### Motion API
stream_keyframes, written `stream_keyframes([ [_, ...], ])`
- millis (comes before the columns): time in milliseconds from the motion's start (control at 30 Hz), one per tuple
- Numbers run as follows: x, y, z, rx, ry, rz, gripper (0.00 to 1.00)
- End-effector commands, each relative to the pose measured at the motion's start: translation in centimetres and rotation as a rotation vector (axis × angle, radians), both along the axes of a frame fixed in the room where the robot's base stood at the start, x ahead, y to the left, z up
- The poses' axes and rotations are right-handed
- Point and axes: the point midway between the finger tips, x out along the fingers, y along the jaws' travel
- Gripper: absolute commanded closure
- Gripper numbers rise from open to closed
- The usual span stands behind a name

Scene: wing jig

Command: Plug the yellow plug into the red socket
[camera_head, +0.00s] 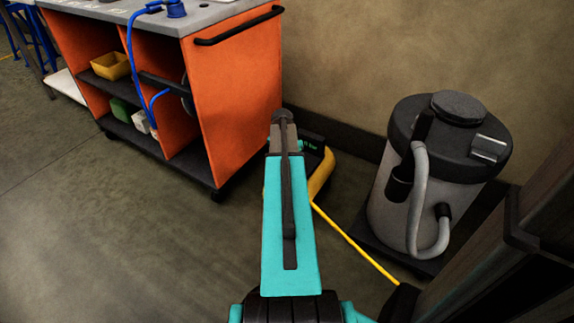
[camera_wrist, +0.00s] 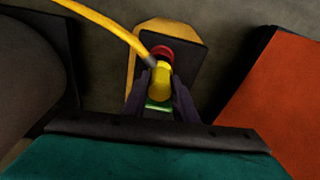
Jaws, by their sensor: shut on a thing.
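The yellow plug (camera_wrist: 161,72) is between the fingers of my gripper (camera_wrist: 160,84) in the wrist view. My gripper is shut on it. The red socket (camera_wrist: 162,50) shows as a red ring just beyond the plug, on a black and yellow unit (camera_wrist: 187,42). The plug overlaps the near side of the ring; I cannot tell whether it is inserted or only in front. In the head view my arm hides the plug and socket, and only part of the unit (camera_head: 322,172) shows at the right of the arm.
A yellow cable (camera_wrist: 105,22) runs from the plug to the upper left; it crosses the floor in the head view (camera_head: 355,245). An orange cart (camera_head: 237,100) stands at the left, and a grey vacuum (camera_head: 395,205) at the right. The wall is close behind; open floor lies front left.

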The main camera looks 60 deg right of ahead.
Motion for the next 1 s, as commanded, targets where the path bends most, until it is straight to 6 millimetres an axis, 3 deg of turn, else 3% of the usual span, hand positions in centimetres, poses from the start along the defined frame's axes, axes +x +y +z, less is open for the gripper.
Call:
stream_keyframes([
  [1000, 0.0, 0.0, -1.3, -0.001, 0.0, 0.0, 0.96],
])
